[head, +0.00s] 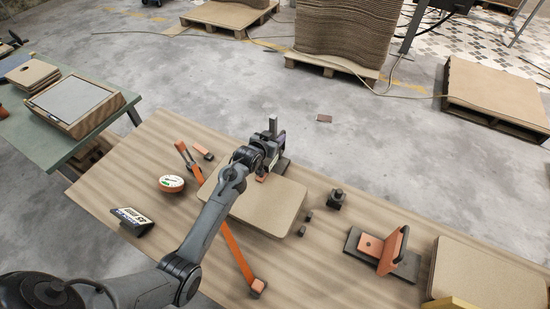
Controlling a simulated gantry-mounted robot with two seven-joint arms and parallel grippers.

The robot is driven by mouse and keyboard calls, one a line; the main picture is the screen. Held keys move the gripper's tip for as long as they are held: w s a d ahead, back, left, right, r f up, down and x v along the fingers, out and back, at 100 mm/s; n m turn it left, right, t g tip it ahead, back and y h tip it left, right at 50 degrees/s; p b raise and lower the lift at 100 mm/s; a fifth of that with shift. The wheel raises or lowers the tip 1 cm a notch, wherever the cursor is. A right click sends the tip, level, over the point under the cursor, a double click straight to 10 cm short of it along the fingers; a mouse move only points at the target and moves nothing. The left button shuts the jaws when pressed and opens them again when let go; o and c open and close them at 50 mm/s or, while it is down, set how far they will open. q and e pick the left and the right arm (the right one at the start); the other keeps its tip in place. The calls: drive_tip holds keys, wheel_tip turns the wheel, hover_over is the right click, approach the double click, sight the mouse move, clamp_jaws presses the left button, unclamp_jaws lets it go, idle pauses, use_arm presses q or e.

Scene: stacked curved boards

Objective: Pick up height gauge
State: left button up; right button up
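What looks like the height gauge (273,125) stands upright at the far edge of the wooden table, behind the tan board. Its grey post rises above my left gripper, and part of its dark base shows to the right. My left gripper (266,165) is at the gauge, in front of its post, and hides much of its lower part. The fingers are too small and covered to tell whether they are open or closed on it. My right gripper is not in the picture.
A tan board (262,205) lies under my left arm, with a long orange bar (238,255) beside it. A round gauge (171,183), a dark display block (133,219), small dark blocks (335,199) and an orange-handled tool (382,252) stand around. Another board (487,275) lies right.

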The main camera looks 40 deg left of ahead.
use_arm(q)
clamp_jaws()
idle(1.1)
drive_tip(key=shift+r, duration=0.15)
